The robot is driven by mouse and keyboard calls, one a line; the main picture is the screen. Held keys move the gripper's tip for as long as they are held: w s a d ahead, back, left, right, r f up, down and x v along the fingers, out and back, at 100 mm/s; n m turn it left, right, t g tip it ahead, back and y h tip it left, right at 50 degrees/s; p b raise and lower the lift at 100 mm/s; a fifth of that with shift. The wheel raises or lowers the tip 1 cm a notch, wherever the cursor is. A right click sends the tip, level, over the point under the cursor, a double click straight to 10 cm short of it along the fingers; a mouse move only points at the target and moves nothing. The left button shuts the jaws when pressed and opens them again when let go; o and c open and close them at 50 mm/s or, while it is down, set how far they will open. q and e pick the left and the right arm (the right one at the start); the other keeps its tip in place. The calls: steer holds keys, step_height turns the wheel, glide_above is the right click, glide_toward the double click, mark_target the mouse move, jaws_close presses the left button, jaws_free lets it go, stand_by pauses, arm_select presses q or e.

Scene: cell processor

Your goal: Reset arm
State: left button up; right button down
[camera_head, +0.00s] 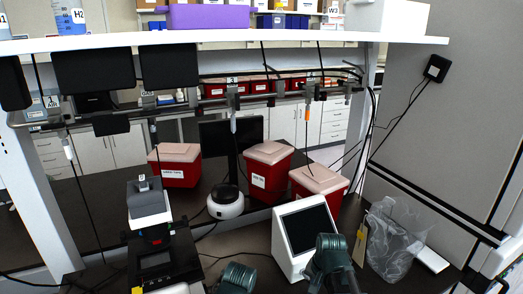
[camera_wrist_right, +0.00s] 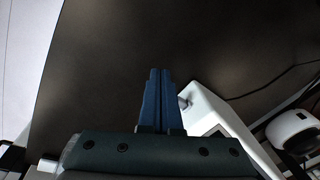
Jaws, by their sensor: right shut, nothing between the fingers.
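My right gripper (camera_wrist_right: 158,100) shows in the right wrist view with its two blue fingers side by side and closed, with nothing between them. It is over the dark bench top (camera_wrist_right: 120,45), and a white device (camera_wrist_right: 212,108) stands just to its right in that view. In the head view a white device with a dark screen (camera_head: 304,228) stands on the bench, and a green-grey part of my arm covers its lower right corner. Another such part of my arms shows at the bottom edge. Neither gripper's fingers show in the head view.
Red bins with pale lids (camera_head: 270,168) stand behind. A round white device (camera_head: 225,203) and a grey-and-black instrument (camera_head: 150,205) stand left of the screen device. A clear plastic bag (camera_head: 391,240) lies to the right. A shelf (camera_head: 230,40) with hanging cables spans above.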

arm_select(q)
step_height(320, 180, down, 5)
steer(key=b, duration=0.4)
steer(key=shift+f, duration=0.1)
arm_select(e)
steer(key=s+a+f+n, duration=0.1)
steer(key=s+a+n, duration=0.2)
steer(key=s, duration=0.1)
steer(key=s+a+f+n+g+h, duration=0.1)
steer(key=s+a+f+n, duration=0.1)
steer(key=s+a+n, duration=0.1)
steer(key=s+a+f+n+h, duration=0.1)
steer(key=s+a+f+n, duration=0.1)
steer(key=s+a+n, duration=0.2)
steer(key=shift+s+a+f+g, duration=0.2)
steer(key=shift+s+a+g, duration=0.15)
steer(key=shift+a+g, duration=0.1)
steer(key=shift+s+a+n, duration=0.25)
steer(key=shift+s+n, duration=0.15)
